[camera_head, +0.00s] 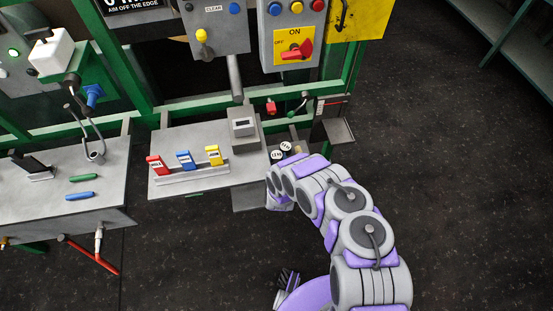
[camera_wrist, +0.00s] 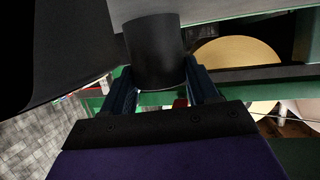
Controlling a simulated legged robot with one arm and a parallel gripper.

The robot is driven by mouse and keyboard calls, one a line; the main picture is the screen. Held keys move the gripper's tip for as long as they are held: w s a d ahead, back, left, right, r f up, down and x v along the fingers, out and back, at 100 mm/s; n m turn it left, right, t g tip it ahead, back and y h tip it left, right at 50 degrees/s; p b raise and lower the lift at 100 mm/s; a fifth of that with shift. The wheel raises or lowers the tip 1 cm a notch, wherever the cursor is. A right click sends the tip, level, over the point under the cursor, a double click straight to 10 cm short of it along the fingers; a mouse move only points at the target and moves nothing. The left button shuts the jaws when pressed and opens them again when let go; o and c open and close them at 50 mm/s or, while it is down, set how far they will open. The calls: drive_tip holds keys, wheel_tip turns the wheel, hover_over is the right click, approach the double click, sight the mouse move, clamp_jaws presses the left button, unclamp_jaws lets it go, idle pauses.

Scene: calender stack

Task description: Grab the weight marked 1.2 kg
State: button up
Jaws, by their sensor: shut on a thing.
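In the head view my gripper's fingers are hidden behind my arm, right beside the weights.
The grey bench (camera_head: 165,183) holds red (camera_head: 156,165), blue (camera_head: 186,160) and yellow (camera_head: 213,155) tags in a rack. A grey box (camera_head: 243,127) stands left of the weights. A side bracket (camera_head: 333,130) stands to the right. Dark floor (camera_head: 450,190) is free at right.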

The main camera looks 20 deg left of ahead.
clamp_jaws()
idle(0.7)
